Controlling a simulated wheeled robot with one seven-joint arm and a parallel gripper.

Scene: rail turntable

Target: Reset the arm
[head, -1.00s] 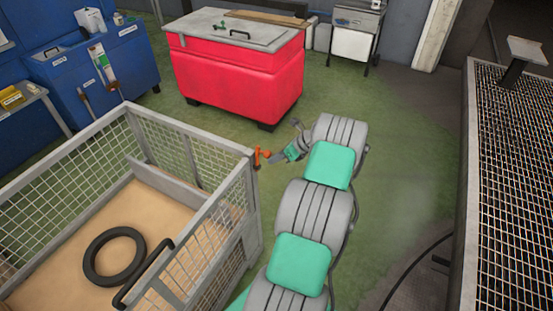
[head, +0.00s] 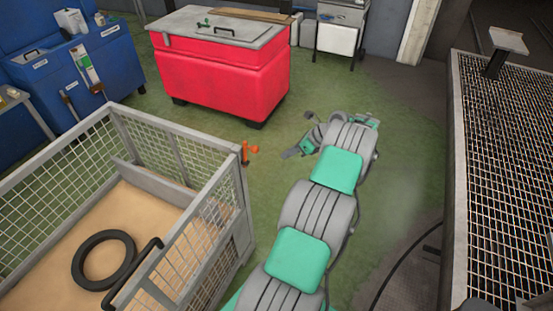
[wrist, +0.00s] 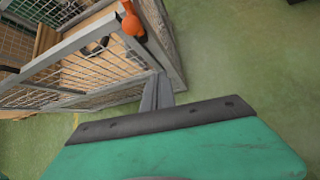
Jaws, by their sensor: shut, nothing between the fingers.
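My arm reaches forward across the green floor, right of the mesh-sided cart (head: 215,205). My gripper (head: 290,153) is at its far end, low and apart from the cart's corner, with an orange latch handle (head: 251,148) to its left. In the wrist view my gripper's fingers (wrist: 156,93) are together and hold nothing. The cart's mesh wall (wrist: 100,75) is beyond them, and the orange handle (wrist: 131,20) shows at the top. The fingertips are small in the head view.
A black ring (head: 104,260) lies inside the cart. A red chest (head: 222,75) stands ahead, with a blue cabinet (head: 115,80) to its left. A raised grating (head: 500,160) runs along the right. Green floor (head: 400,130) is clear between arm and grating.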

